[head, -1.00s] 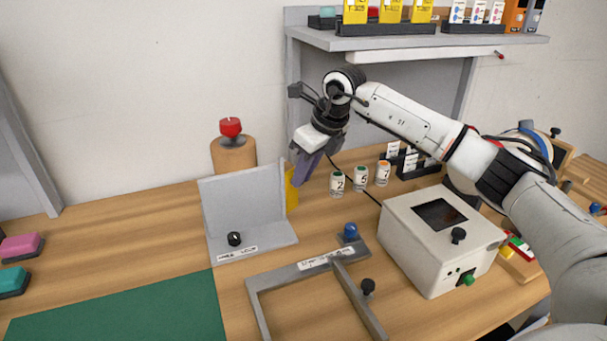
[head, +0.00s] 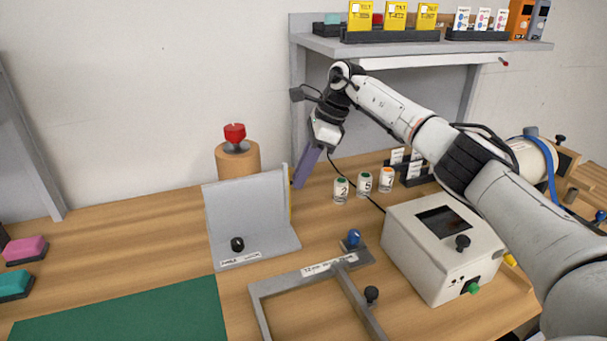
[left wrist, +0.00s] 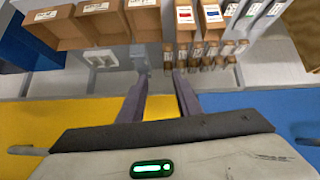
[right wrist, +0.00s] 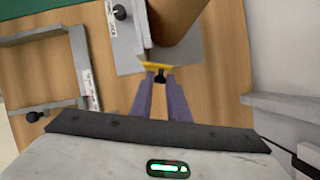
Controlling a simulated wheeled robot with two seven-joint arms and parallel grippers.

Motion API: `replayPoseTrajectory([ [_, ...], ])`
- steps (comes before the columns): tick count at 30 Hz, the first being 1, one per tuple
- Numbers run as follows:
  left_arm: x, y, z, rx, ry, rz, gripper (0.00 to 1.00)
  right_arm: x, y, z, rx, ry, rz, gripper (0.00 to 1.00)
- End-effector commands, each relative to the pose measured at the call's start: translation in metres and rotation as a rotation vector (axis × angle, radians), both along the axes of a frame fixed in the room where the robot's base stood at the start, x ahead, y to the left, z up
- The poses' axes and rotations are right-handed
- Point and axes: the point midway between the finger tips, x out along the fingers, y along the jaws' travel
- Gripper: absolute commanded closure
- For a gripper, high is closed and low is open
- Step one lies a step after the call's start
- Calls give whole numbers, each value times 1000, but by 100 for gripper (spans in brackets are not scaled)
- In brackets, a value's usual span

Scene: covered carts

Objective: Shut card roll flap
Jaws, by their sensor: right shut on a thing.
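My right gripper (head: 300,184) reaches down at the right side of an upright grey panel (head: 245,213). A thin yellow strip (head: 290,202), which looks like the flap, shows at that panel's right edge. The fingers are shut on a small black knob (right wrist: 160,78) at the flap. A brown roll (head: 238,160) with a red knob on top stands behind the panel. My left gripper (left wrist: 160,82) is open and empty, before shelves.
A grey frame with a blue knob (head: 352,239) and a white box (head: 440,250) stand in front. Several small numbered jars (head: 364,183) stand right of my right gripper. A shelf (head: 420,46) hangs above. A green mat (head: 125,315) lies at left.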

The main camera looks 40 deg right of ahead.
Motion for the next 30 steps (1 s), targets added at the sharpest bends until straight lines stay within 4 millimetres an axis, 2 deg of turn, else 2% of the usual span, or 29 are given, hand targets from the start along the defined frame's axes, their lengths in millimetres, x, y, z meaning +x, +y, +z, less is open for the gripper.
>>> replayPoseTrajectory([
  [19, 0, 0, 0, 0, -1, 0, 69, 3, 0, 2, 0, -5, 52, 100],
  [20, 0, 0, 0, 0, -1, 0, 69, 3, 0, 2, 0, -5, 52, 82],
  [23, 0, 0, 0, 0, -1, 0, 69, 3, 0, 2, 0, -5, 52, 66],
  [30, 0, 0, 0, 0, -1, 0, 69, 2, 0, 1, 0, -2, 52, 66],
])
